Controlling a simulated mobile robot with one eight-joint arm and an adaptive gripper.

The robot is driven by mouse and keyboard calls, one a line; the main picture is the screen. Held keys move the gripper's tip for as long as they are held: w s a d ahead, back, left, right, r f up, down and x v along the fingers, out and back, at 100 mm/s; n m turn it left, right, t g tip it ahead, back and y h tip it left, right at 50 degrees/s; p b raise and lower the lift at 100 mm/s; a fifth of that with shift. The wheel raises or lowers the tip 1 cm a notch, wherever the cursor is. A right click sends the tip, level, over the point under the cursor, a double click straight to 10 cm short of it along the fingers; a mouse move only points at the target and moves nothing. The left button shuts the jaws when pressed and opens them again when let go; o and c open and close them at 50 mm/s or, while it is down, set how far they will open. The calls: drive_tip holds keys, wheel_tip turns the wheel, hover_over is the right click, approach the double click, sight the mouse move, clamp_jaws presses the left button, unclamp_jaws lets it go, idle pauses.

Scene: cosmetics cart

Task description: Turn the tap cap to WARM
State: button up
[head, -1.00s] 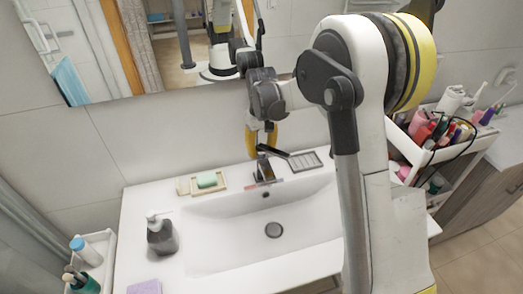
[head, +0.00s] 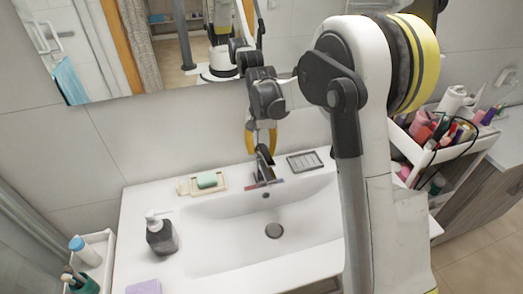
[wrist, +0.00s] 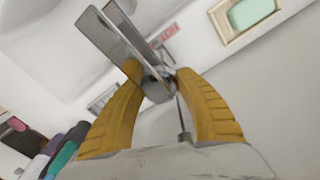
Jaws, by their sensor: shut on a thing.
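The chrome tap (head: 264,176) stands at the back middle of the white sink. In the wrist view its flat, shiny metal parts (wrist: 108,42) run up and left from between my fingers. I cannot clearly separate the cap's lever from the spout there. My gripper (head: 262,150) points down over the tap. In the wrist view its two yellow fingers (wrist: 155,82) are shut on the tap cap (wrist: 156,90), one on each side. A red HOT label (wrist: 167,32) shows beside the tap; no WARM mark is readable. The fingers hide part of the cap.
A soap dish with green soap (head: 206,181) lies left of the tap, and a grey rack (head: 304,161) lies right. A dark soap bottle (head: 161,234) stands on the left rim. A loaded cosmetics cart (head: 445,135) stands right. The basin (head: 235,225) is empty.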

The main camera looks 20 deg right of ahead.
sight(261, 145)
idle(0.5)
drive_tip(key=o, duration=1.4)
wheel_tip(261, 145, up, 12)
